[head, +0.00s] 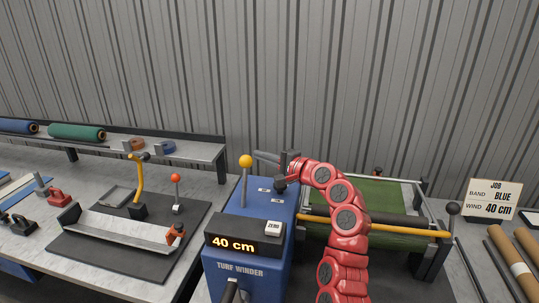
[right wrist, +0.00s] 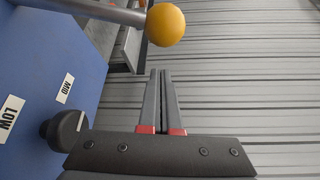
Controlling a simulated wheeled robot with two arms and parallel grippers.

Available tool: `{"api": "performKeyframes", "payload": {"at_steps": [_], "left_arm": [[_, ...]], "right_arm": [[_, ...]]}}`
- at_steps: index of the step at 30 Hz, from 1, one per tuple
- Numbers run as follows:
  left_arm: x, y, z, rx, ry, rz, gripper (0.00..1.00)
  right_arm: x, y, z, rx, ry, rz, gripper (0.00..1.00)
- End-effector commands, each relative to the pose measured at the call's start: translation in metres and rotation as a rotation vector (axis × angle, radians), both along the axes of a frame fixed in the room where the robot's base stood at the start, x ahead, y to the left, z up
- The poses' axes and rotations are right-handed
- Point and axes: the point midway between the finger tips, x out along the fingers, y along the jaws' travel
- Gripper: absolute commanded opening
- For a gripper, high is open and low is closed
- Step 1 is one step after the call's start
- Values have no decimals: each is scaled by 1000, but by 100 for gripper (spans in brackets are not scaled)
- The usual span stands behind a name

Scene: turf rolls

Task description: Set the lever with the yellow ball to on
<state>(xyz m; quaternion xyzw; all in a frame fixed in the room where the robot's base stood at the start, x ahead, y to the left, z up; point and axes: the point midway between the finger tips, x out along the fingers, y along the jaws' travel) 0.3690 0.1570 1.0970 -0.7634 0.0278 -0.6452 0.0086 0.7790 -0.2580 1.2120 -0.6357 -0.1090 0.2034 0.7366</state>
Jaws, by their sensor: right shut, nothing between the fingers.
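The lever with the yellow ball (head: 245,161) stands up from the left part of the blue turf winder (head: 240,285). In the right wrist view its yellow ball (right wrist: 166,25) and grey rod (right wrist: 110,11) are at the top, beyond the fingertips. My right gripper (head: 257,156) is above the winder, just right of the ball, fingers pointing left towards it. In the right wrist view the fingers (right wrist: 160,72) are together with nothing between them, and a gap to the ball shows.
The display (head: 234,244) reads 40 cm, beside a ZERO button (head: 272,228). A red-ball lever (head: 176,178) stands left. A yellow bar (head: 400,227) crosses the turf bed.

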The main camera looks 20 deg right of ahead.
Motion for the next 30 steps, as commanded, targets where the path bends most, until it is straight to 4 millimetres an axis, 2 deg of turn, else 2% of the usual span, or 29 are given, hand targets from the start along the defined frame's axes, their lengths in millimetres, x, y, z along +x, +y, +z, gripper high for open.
{"api": "performKeyframes", "payload": {"at_steps": [12, 24, 30], "left_arm": [[0, 0, 14, 0, 0, 0, 62], [0, 0, 13, 0, 0, 0, 62], [0, 0, 5, 0, 0, 0, 62]], "right_arm": [[-20, 20, 6, 0, 1, 0, 0], [-21, 20, 5, 0, 0, -1, 0], [-25, 22, 5, -18, -29, -2, 0]]}}
